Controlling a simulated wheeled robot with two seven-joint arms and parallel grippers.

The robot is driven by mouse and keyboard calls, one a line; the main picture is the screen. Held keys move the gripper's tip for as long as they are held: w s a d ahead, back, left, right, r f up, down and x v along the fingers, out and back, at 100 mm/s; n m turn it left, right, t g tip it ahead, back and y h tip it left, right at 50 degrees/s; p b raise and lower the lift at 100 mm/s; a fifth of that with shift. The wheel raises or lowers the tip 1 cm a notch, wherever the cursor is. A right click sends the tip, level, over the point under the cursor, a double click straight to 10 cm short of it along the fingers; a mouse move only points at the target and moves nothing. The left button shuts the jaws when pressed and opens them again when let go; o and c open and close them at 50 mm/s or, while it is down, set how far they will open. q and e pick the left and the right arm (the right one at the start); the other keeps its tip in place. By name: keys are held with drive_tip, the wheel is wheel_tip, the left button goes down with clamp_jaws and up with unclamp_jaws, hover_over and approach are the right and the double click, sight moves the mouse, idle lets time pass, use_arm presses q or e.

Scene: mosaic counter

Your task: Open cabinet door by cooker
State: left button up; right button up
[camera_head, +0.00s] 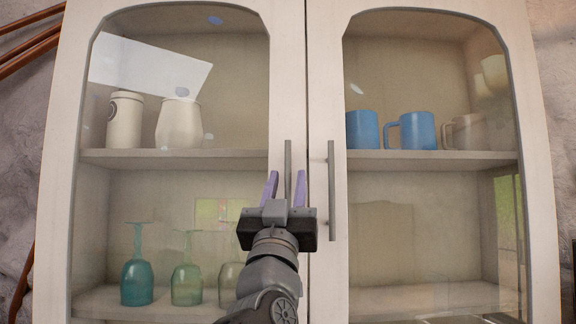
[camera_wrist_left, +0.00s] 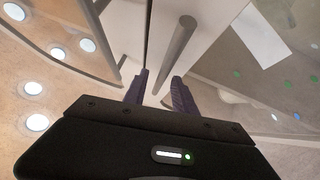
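A cream cabinet with two glass doors fills the head view. The left door (camera_head: 80,190) and the right door (camera_head: 539,200) are both shut. Each has a vertical grey bar handle near the middle seam: the left door handle (camera_head: 288,156) and the right door handle (camera_head: 331,190). My left gripper (camera_head: 285,186) is open, its two purple fingers on either side of the lower part of the left door handle. In the left wrist view the handle bar (camera_wrist_left: 176,48) runs toward the gap between the open fingers (camera_wrist_left: 160,92). I cannot tell whether they touch it. My right gripper is not in view.
Behind the left glass are a cream jar (camera_head: 125,120), a cream vase (camera_head: 179,124) and upside-down glasses (camera_head: 137,282). Behind the right glass are blue mugs (camera_head: 411,131) and cream cups (camera_head: 466,132). The right door handle stands close beside my left gripper.

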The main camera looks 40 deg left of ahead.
use_arm(q)
drive_tip(key=shift+x, duration=0.8)
clamp_jaws()
idle(0.9)
